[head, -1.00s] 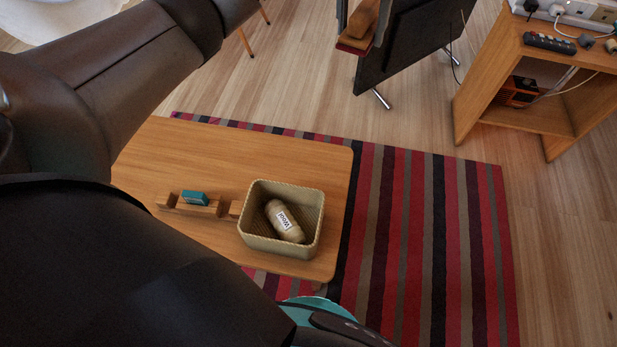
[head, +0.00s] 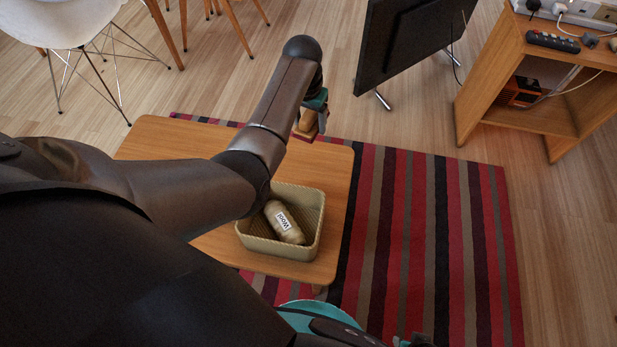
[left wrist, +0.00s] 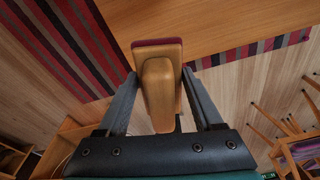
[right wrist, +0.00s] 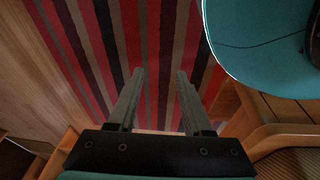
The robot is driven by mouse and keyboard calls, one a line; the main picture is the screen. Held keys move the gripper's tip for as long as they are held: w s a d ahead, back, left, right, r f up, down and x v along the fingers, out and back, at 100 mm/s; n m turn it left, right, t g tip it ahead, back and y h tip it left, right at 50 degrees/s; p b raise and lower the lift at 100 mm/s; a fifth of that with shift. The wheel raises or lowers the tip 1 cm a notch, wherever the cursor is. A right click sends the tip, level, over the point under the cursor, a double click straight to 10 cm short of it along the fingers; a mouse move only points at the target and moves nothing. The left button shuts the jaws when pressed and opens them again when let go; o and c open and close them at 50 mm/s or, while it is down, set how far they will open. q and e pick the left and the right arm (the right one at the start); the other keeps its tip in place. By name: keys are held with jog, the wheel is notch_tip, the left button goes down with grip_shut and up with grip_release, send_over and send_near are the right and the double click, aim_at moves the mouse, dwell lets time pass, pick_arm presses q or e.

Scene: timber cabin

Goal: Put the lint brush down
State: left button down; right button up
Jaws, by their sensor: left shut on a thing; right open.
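The lint brush (head: 307,124) is wooden, with a dark red pad that shows in the left wrist view (left wrist: 157,42). My left gripper (head: 317,104) is shut on it, its two fingers on either side of the wood. In the head view the brush overlaps the back right edge of the wooden table (head: 180,138). In the left wrist view the table top (left wrist: 230,18) lies beyond the pad; I cannot tell the gap. My right gripper (right wrist: 160,72) is open and empty, above the striped rug.
A beige basket (head: 283,249) holding a bottle labelled Wool (head: 284,222) stands on the table, partly behind my left arm. A striped rug (head: 430,235) lies under the table. A black screen (head: 412,40) and a wooden shelf unit (head: 545,120) stand behind; chairs are back left.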

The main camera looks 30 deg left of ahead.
pick_arm(q)
jog(key=shift+s+d+f, duration=0.1)
jog(key=shift+s+f, duration=0.4)
jog(key=shift+f, duration=0.25)
